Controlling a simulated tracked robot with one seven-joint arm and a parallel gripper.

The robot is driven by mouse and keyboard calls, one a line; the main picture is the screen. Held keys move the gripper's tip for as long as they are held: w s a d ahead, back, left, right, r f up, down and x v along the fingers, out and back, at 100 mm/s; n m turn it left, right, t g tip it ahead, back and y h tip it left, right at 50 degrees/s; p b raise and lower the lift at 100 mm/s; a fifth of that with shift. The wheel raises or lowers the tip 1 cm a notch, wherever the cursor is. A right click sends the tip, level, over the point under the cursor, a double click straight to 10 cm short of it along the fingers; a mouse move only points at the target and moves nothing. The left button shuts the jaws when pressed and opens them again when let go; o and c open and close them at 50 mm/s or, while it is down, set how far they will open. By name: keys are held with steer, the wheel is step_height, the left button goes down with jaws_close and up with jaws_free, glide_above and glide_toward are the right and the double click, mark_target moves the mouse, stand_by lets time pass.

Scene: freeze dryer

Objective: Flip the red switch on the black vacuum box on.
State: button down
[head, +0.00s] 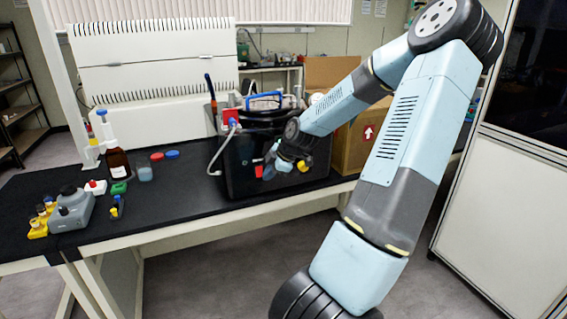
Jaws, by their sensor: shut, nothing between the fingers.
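The black vacuum box (240,165) stands on the black bench top near its right end. A small red switch (259,171) shows on its front face, just left of my gripper. My gripper (268,170) is shut and empty, at the front face of the box with its tips close to the red switch. I cannot tell whether the tips touch it. The switch's position is too small to tell. My wrist and forearm hide the right part of the box.
A cardboard box (352,150) stands right of the vacuum box. A grey hose (216,160) runs down its left side. A brown bottle (118,162), several coloured caps and a grey device (72,210) stand on the left of the bench. The front middle of the bench is clear.

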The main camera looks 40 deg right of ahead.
steer(key=s+v, duration=0.1)
steer(key=v, duration=0.7)
stand_by(0.4)
steer(key=shift+s, duration=0.1)
steer(key=s+a+f+m+g+h, duration=0.1)
steer(key=s+a+m+g+h, duration=0.1)
steer(key=a, duration=0.4)
steer(key=s+a+f+m+g+h, duration=0.1)
steer(key=s+a+m+g, duration=0.15)
steer(key=a, duration=0.25)
steer(key=s+a+r+m+t, duration=0.2)
steer(key=s+a+r+m, duration=0.3)
steer(key=s+r, duration=0.4)
steer(key=s+a+r+m+t, duration=0.2)
steer(key=s+a+r+m, duration=0.2)
steer(key=s+a+r, duration=0.4)
steer(key=shift+s+r+m, duration=0.35)
steer(key=shift+r, duration=0.4)
steer(key=shift+a, duration=0.15)
